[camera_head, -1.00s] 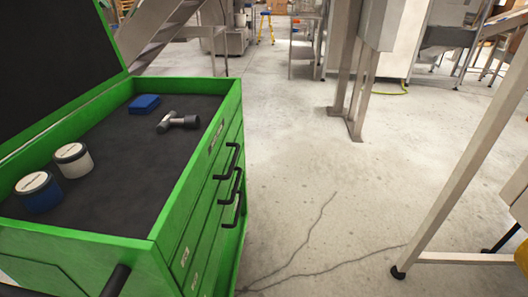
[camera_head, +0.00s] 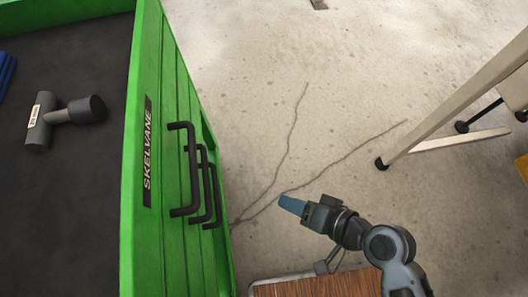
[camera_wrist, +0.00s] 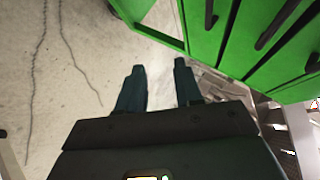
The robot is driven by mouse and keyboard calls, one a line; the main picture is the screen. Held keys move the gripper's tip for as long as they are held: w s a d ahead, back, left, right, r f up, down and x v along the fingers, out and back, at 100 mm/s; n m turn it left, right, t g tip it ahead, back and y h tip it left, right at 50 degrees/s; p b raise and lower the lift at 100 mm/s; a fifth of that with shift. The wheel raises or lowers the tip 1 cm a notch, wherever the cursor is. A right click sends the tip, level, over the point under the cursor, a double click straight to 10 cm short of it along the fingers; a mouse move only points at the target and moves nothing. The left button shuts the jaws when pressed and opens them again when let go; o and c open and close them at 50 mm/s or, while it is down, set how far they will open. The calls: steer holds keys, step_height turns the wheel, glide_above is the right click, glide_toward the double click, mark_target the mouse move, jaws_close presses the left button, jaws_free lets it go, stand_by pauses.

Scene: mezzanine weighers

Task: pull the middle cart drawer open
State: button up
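The green cart (camera_head: 150,250) stands at the left in the head view, with several drawers in its right face. Three black bar handles show, one below another: the top handle (camera_head: 180,170), the middle handle (camera_head: 203,185) and the lowest handle (camera_head: 214,195). The drawers look shut. My gripper (camera_head: 290,205) is to the right of the handles, apart from them, above the floor. In the wrist view its two fingers (camera_wrist: 160,85) are spread with nothing between them. The cart's drawer face (camera_wrist: 260,45) and dark handles lie beyond them at the upper right.
A grey hammer (camera_head: 65,118) and part of a blue object (camera_head: 6,70) lie on the cart's dark top. The cracked concrete floor (camera_head: 300,50) between is clear.

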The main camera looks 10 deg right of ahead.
steer(key=w+a+r+n+g+y, duration=0.1)
steer(key=w+a+r+g+y, duration=0.15)
steer(key=w+a+y, duration=0.2)
steer(key=n+g+y, duration=0.3)
steer(key=n+g, duration=0.1)
steer(key=g, duration=0.2)
glide_toward(204, 171)
steer(key=a+f, duration=0.1)
steer(key=a, duration=0.2)
steer(key=shift+t, duration=0.35)
steer(key=x, duration=0.7)
steer(key=shift+s+f+b, duration=0.15)
steer(key=shift+s+b, duration=0.1)
steer(key=shift+b, duration=0.05)
steer(key=shift+c, duration=0.3)
jaws_close()
steer(key=shift+d, duration=0.1)
